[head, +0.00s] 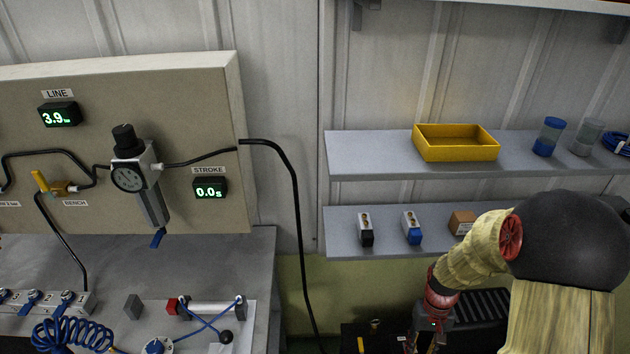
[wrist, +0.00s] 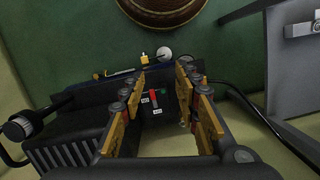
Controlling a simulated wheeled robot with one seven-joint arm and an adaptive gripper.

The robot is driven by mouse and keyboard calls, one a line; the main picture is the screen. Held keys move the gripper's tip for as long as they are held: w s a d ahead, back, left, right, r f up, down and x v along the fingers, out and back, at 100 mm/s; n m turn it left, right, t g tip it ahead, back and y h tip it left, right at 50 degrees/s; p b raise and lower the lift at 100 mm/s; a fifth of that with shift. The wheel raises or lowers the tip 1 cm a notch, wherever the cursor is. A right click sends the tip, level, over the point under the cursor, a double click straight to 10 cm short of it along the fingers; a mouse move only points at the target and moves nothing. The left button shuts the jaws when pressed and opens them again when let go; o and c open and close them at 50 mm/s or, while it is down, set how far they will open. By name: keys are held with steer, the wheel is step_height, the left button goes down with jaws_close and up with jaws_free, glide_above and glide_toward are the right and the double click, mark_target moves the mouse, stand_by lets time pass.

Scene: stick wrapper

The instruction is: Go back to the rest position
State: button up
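My gripper (wrist: 162,84) is open in the wrist view, its two yellow-padded fingers apart with nothing held between them. Beyond the gap is a dark machine (wrist: 75,125) with a small red lever (wrist: 154,95) between white labels. In the head view my arm comes in at the lower right and its gripper (head: 428,343) hangs low below the shelves, partly cut off by the bottom edge. The dark ribbed machine (head: 483,303) is partly behind my arm there.
A yellow bin (head: 456,150) stands on the upper shelf (head: 375,158), beside cups. The lower shelf (head: 338,236) holds small blocks and a cardboard box (head: 462,222) close to my arm. A black hose (head: 296,215) hangs by the pneumatic panel (head: 90,85). A workbench (head: 215,262) is at left.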

steer(key=s+a+r+t, duration=0.2)
steer(key=s+a+r, duration=0.1)
steer(key=r, duration=0.8)
steer(key=s+a+r+n+t, duration=0.1)
steer(key=s+a+r+t, duration=0.2)
steer(key=r, duration=0.9)
steer(key=s+a+r+t+p, duration=0.1)
steer(key=s+a+r+t, duration=0.1)
steer(key=r, duration=0.9)
steer(key=s+a, duration=0.1)
steer(key=s, duration=0.1)
steer(key=shift+s+a+r+n+t+h, duration=0.2)
steer(key=shift+s+n+t+h, duration=0.1)
steer(key=shift+s+t, duration=0.1)
steer(key=shift+c, duration=1.4)
